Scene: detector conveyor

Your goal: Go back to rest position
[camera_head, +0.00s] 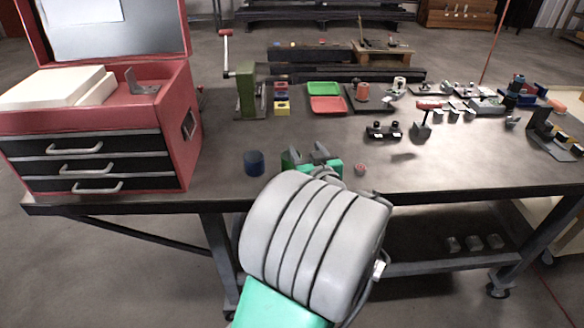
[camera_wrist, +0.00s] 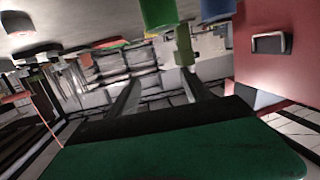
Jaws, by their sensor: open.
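My gripper (camera_head: 309,153) is over the front part of the workbench (camera_head: 215,165), past the large grey end of my arm. Its two grey fingers stand apart with nothing between them. In the wrist view the fingers (camera_wrist: 160,82) also show apart and empty, above the green body of the gripper. A dark blue cylinder (camera_head: 254,163) stands on the bench to the left of the gripper. A small red round part (camera_head: 361,169) lies to its right. The gripper looks clear of both. My arm hides part of the bench's front edge.
A red toolbox (camera_head: 181,132) with drawers stands at the bench's left end. A green hand press (camera_head: 246,92) stands behind the gripper. Green (camera_head: 322,88) and red (camera_head: 328,105) trays lie at the back. Small fixtures, including a black one (camera_head: 384,131), crowd the right side.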

